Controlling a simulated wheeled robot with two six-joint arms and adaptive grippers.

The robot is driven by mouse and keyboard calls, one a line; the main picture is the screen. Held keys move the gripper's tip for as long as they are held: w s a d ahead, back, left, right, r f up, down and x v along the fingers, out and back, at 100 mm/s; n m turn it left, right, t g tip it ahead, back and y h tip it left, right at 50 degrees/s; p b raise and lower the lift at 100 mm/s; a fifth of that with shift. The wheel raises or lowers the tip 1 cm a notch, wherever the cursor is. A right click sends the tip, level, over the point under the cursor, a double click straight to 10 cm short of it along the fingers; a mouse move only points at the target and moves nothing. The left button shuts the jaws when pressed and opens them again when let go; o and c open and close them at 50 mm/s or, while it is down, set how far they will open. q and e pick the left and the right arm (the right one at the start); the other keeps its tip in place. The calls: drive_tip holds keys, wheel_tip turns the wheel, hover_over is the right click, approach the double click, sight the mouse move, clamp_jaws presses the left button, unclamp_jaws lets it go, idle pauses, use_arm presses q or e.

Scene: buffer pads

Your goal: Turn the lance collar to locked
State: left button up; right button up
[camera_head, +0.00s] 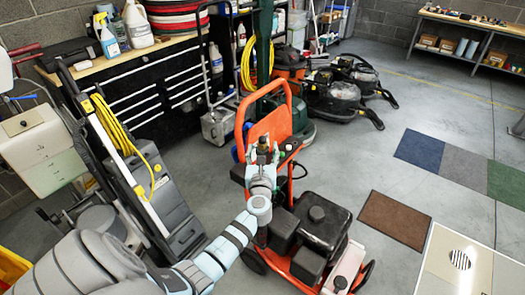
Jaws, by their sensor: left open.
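An orange pressure washer (271,126) with a black engine (322,226) stands on the floor in the middle of the head view. A small dark and brass-coloured fitting (262,146) shows upright in front of its orange panel. It may be the lance collar, but it is too small to read any locked mark. My left arm reaches in from the lower left, and my left gripper (262,172) is open just below and around the lower part of this fitting. I cannot tell whether the fingers touch it. My right gripper is out of view.
A grey machine with a yellow cord (160,190) stands close to my left arm. A black tool chest (150,88) and black floor machines (335,98) stand behind. Floor mats (462,165) and a brown mat (395,219) lie right. Open concrete floor lies between.

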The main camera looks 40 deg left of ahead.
use_arm(q)
drive_tip(key=shift+w+a, duration=0.25)
drive_tip(key=shift+w, duration=0.1)
drive_tip(key=shift+r, duration=0.1)
drive_tip(key=c, duration=1.2)
